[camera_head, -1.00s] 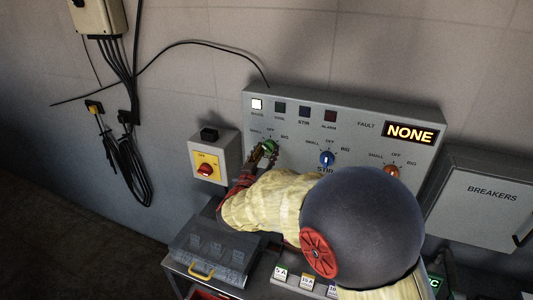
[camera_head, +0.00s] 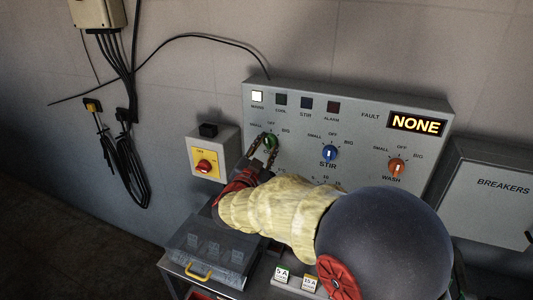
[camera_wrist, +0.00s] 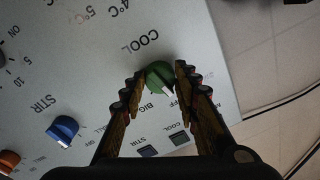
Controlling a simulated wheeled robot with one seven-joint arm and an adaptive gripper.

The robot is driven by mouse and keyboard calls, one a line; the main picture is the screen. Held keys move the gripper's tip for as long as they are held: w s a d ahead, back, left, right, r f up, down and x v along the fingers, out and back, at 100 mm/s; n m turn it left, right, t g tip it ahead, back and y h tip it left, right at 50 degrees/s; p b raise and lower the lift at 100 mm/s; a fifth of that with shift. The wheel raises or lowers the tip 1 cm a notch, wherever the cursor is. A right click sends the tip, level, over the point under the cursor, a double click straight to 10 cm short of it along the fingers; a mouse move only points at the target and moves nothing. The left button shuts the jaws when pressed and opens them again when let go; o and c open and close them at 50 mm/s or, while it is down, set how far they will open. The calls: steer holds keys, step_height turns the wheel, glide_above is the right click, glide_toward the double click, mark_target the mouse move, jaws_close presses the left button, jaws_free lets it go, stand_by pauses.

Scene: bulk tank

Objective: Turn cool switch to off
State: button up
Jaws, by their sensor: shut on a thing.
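The green COOL switch (camera_head: 270,142) is a round knob at the left of the grey control panel (camera_head: 350,107). In the wrist view the knob (camera_wrist: 160,86) sits between my two ridged fingers. My gripper (camera_wrist: 160,74) is shut on it, and its fingers (camera_head: 264,150) reach it from below in the head view. A white pointer mark on the knob faces toward the OFF lettering in the wrist view, but its exact setting is hard to tell. The fingers cover part of the lettering around the knob.
The blue STIR knob (camera_head: 329,153) and orange WASH knob (camera_head: 397,167) sit to the right. A red-and-yellow isolator switch (camera_head: 204,166) is on the wall at left. A breaker box (camera_head: 490,200) stands at right.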

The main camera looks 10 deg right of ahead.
steer(key=shift+m+b, duration=0.75)
steer(key=shift+m, duration=0.45)
steer(key=o, duration=1.2)
steer(key=shift+c, duration=0.2)
steer(key=shift+a, duration=0.1)
steer(key=v, duration=1.2)
